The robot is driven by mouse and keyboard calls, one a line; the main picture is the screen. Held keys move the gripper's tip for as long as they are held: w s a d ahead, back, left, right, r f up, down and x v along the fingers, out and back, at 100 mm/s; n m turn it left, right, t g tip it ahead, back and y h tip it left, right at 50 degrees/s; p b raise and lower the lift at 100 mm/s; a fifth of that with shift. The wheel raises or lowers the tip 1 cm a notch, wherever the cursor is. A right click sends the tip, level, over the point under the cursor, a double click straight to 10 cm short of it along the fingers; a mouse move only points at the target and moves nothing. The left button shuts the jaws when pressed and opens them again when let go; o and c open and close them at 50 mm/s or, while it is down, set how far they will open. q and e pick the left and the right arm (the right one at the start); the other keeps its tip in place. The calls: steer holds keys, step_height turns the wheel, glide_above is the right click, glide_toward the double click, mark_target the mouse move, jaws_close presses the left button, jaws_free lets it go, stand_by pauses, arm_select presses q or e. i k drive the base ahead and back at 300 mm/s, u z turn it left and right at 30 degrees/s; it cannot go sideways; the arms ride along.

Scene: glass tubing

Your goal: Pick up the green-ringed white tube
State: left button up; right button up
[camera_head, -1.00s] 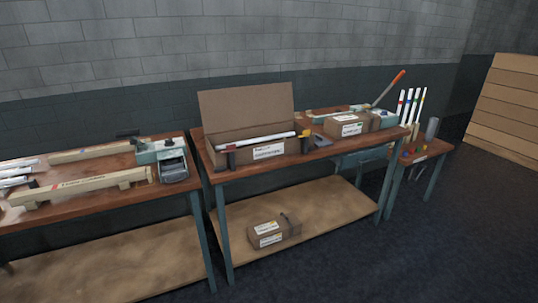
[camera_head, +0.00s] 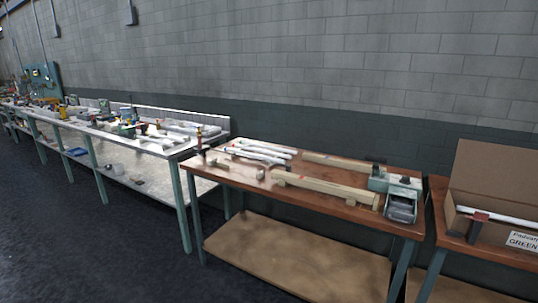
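Several white tubes (camera_head: 262,150) lie side by side on the left part of the wooden-topped table. Small dark or red marks show on them, but no green ring can be made out. Another white tube (camera_head: 502,219) lies across dark supports at the right edge, in front of an open cardboard box (camera_head: 496,170). A label (camera_head: 525,241) on that box reads "GREEN" in part; the rest is cut off. Neither gripper is in view.
The wooden-topped table (camera_head: 345,214) also holds a pale wooden rail (camera_head: 325,186) and a green-grey device (camera_head: 398,194). A long bench (camera_head: 160,148) with many small items runs off to the left. Dark floor (camera_head: 110,255) is clear in front.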

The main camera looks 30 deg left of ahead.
mark_target(256, 145)
steer(key=u, duration=1.15)
steer(key=i, duration=0.95)
steer(key=z, duration=0.2)
